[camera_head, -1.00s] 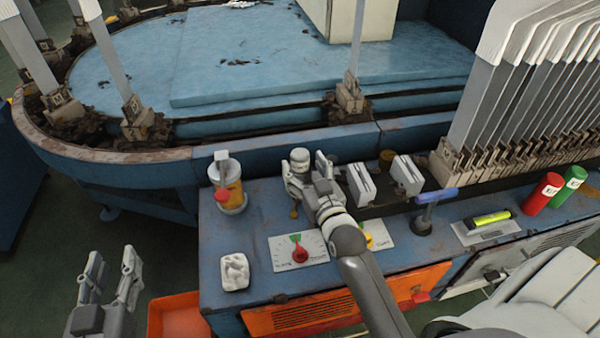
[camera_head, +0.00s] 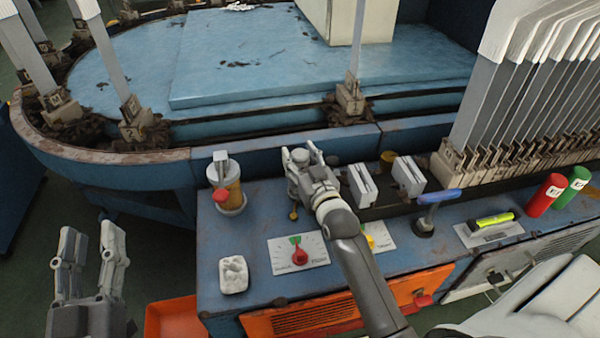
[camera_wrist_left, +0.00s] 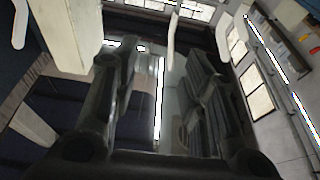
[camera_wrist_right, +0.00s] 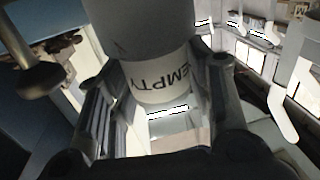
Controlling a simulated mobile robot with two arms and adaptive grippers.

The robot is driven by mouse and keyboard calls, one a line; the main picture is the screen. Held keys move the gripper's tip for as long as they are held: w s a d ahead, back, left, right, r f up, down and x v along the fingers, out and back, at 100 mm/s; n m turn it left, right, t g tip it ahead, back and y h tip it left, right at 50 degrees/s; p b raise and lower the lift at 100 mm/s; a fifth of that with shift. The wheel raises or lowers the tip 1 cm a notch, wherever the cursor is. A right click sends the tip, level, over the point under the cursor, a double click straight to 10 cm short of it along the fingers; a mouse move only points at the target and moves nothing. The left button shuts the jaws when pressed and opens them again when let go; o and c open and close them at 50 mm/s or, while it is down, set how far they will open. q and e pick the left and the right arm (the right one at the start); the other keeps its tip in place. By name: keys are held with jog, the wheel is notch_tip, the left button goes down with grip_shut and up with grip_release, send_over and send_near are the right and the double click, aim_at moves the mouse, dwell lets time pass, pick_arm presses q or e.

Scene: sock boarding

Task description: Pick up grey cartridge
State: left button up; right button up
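The grey cartridge (camera_head: 299,158) stands upright at the back of the blue bench in the head view. In the right wrist view the cartridge (camera_wrist_right: 155,70) is a grey cylinder with a white band reading "EMPTY". My right gripper (camera_head: 303,155) is open, with its fingers on either side of the cartridge; firm contact on both sides does not show. In the right wrist view, the cartridge fills most of the gap between the fingers. My left gripper (camera_head: 91,240) is open and empty, left of the bench and over the floor.
An orange jar with a red part (camera_head: 228,188) stands left of the cartridge. Two metal blocks (camera_head: 362,184) are to its right. A blue-handled lever (camera_head: 436,197), red cylinder (camera_head: 545,195) and green cylinder (camera_head: 571,188) stand further right.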

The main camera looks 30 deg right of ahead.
jog(key=c, duration=0.6)
jog(key=shift+r, duration=0.1)
